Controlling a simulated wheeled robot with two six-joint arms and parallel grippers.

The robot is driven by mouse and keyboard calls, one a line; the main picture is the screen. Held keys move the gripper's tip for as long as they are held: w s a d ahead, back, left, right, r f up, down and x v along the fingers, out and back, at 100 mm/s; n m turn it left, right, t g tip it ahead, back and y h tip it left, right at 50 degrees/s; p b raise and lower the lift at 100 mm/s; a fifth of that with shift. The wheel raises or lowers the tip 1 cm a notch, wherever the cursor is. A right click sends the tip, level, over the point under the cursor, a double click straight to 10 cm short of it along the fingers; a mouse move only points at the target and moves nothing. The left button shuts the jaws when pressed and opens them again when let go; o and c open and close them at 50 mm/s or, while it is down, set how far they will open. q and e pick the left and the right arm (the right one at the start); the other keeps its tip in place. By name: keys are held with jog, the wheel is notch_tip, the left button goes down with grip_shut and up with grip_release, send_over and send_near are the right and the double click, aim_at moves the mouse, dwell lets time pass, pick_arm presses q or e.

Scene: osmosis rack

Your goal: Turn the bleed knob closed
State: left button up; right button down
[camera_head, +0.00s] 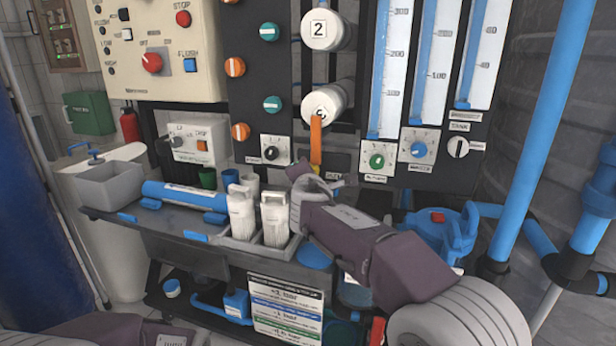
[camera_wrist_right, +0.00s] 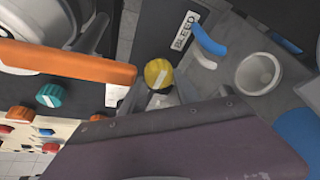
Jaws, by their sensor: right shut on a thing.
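The yellow bleed knob (camera_wrist_right: 158,74) shows in the right wrist view beside a white label reading BLEED, with a pale pointer line on its face. In the head view only a small yellow bit of the knob (camera_head: 311,166) shows, just below the orange lever; the rest is hidden by my right gripper. My right gripper (camera_head: 302,170) is at the knob and shut on it; its fingertips are hard to make out. My left arm shows only at the bottom left of the head view, and its gripper is out of view.
An orange lever (camera_head: 316,140) hangs close above my right gripper. Dials (camera_head: 377,161) and blue gauge tubes stand to the right. Two white filter cartridges (camera_head: 242,212) stand on the grey bench below left. A blue pump housing (camera_head: 440,232) sits at lower right.

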jog(key=c, duration=0.9)
grip_release()
jog(key=v, duration=0.9)
jog(key=shift+s, duration=0.1)
jog(key=s+d+r+p, duration=0.1)
jog(key=d+r+p, duration=0.3)
jog(key=r, duration=0.3)
jog(key=shift+p, duration=0.8)
